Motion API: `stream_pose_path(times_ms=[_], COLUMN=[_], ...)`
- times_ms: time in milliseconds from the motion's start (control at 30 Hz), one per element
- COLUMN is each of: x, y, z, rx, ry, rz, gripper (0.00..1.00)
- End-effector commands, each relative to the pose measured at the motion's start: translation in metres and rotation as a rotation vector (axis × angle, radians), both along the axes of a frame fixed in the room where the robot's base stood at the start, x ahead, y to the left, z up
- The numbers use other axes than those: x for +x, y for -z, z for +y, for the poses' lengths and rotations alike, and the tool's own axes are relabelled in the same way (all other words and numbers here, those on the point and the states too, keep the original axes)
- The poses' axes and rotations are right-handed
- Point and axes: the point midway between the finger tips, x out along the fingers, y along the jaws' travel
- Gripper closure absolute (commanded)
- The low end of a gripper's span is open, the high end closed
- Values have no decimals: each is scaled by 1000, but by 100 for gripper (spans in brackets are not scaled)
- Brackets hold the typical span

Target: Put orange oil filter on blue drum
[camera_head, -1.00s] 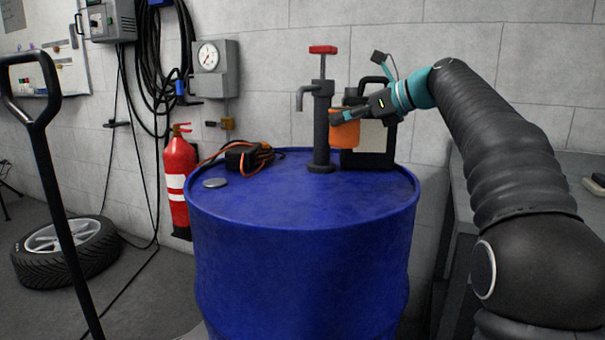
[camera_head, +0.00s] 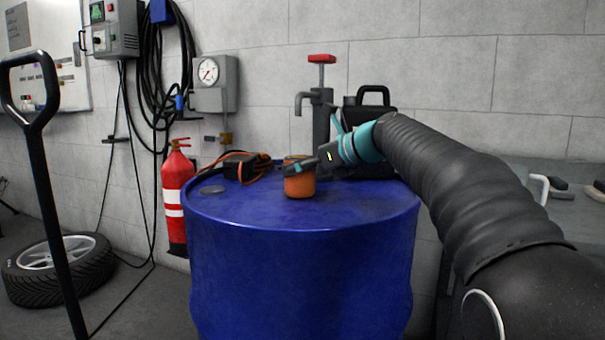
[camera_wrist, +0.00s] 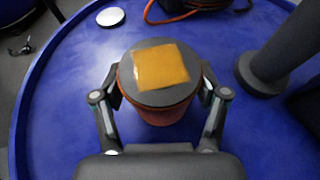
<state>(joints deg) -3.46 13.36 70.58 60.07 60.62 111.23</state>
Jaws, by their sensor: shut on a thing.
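The orange oil filter (camera_head: 300,184) is upright at the top of the blue drum (camera_head: 290,270), near the middle of its lid. My gripper (camera_head: 298,168) is shut on the filter from the right side. In the wrist view my gripper (camera_wrist: 160,92) has a finger on each side of the oil filter (camera_wrist: 160,105), which has a dark top with an orange-yellow square. The blue drum lid (camera_wrist: 60,100) lies below it. I cannot tell whether the filter's base touches the lid.
A hand pump (camera_head: 320,125) stands on the drum behind the filter, with a dark canister (camera_head: 375,100) to its right. A black box with an orange cable (camera_head: 240,166) and a grey disc (camera_head: 212,190) lie at the left. The front of the lid is clear.

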Motion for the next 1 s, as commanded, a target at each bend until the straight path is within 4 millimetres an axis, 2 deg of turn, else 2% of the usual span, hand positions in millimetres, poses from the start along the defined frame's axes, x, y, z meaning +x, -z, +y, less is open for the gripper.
stream_pose_path(times_ms=[367, 400, 467, 500, 867, 1000], x=[0, 0, 0, 0, 0, -6], y=[5, 5, 5, 5, 2, -3], z=[0, 0, 0, 0, 0, -12], rx=[1, 0, 0, 0, 0, 0], ry=[0, 0, 0, 0, 0, 2], rz=[-1, 0, 0, 0, -1, -1], gripper=[75, 20, 5, 2, 2, 2])
